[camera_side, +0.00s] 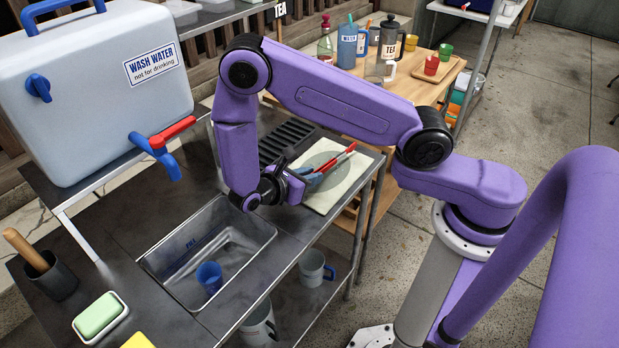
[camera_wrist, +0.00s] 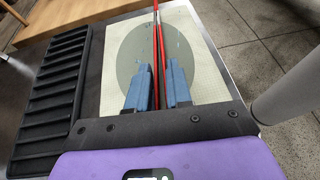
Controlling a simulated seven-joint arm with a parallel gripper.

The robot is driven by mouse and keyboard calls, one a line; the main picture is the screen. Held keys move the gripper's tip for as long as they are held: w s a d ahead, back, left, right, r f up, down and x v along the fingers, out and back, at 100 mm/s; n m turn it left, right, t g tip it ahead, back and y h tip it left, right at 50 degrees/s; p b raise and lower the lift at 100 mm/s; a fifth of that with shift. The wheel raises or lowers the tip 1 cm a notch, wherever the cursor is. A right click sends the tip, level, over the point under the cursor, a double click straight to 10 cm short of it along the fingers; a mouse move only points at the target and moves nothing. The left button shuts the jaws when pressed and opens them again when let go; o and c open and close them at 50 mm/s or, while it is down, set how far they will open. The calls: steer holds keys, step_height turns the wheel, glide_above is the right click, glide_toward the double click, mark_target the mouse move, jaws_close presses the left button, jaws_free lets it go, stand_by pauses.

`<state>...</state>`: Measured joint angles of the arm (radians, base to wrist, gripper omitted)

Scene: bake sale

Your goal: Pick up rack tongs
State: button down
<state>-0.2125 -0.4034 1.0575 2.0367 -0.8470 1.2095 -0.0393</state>
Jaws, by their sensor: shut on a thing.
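The rack tongs (camera_wrist: 157,30) show as thin red arms running away from my gripper in the wrist view. In the side view the red tongs (camera_side: 338,160) reach up and to the right from the fingers. My gripper (camera_wrist: 160,72) has blue fingers closed on the tongs from both sides. In the side view my gripper (camera_side: 313,178) is low over a pale mat (camera_side: 316,203) with a grey oval on it. The part of the tongs between and behind the fingers is hidden. I cannot tell whether the tongs touch the mat.
A black slotted rack (camera_wrist: 55,85) lies left of the mat. A wash water tank (camera_side: 95,90) with a tap stands at the left. A wooden table (camera_side: 408,83) with drink things is behind.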

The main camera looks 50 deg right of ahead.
steer(key=s+r, duration=1.1)
steer(key=s, duration=0.3)
steer(key=shift+d+r, duration=0.4)
steer(key=shift+d, duration=0.05)
